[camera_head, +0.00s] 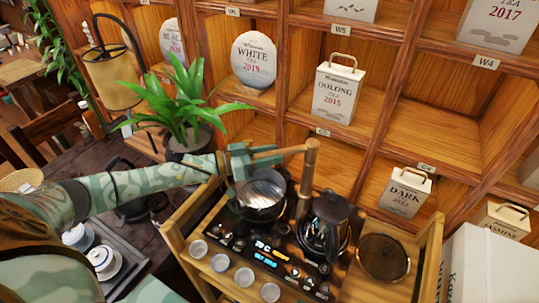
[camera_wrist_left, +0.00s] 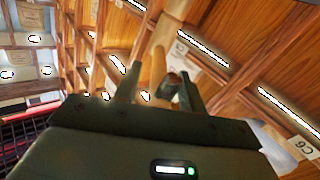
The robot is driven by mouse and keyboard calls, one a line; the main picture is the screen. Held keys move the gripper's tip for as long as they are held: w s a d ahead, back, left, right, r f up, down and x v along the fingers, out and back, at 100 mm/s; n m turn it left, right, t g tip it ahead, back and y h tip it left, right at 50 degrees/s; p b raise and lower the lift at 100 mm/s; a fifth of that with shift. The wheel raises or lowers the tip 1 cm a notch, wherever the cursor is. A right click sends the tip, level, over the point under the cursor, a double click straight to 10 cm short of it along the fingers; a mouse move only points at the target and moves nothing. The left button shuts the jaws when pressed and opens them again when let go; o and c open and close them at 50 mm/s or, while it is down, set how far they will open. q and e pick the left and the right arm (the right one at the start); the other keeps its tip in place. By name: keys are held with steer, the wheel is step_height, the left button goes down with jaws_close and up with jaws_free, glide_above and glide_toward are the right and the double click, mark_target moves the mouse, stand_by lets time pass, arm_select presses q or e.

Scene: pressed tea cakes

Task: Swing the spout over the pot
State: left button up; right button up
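A wooden post (camera_head: 306,182) stands at the back of the tea stand, and its wooden spout (camera_head: 290,150) reaches left from the top. My left gripper (camera_head: 262,160) is at the spout's left part, above and behind a steel pot (camera_head: 262,203). In the left wrist view, its two fingers (camera_wrist_left: 160,88) stand apart with a wooden bar (camera_wrist_left: 158,68) and a dark round end between them. A gap shows beside the left finger; firm contact cannot be seen. A dark glass kettle (camera_head: 326,228) stands right of the pot. My right gripper is not in view.
The control panel (camera_head: 270,254) is lit, with several small cups (camera_head: 220,262) in front. A round dark lid (camera_head: 383,257) lies at right. A potted plant (camera_head: 188,110) stands close behind my left arm. Wooden shelves with tea boxes (camera_head: 338,93) rise behind.

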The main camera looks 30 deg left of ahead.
arm_select(q)
steer(key=v, duration=1.6)
steer(key=shift+s+a, duration=0.1)
steer(key=shift+s, duration=0.05)
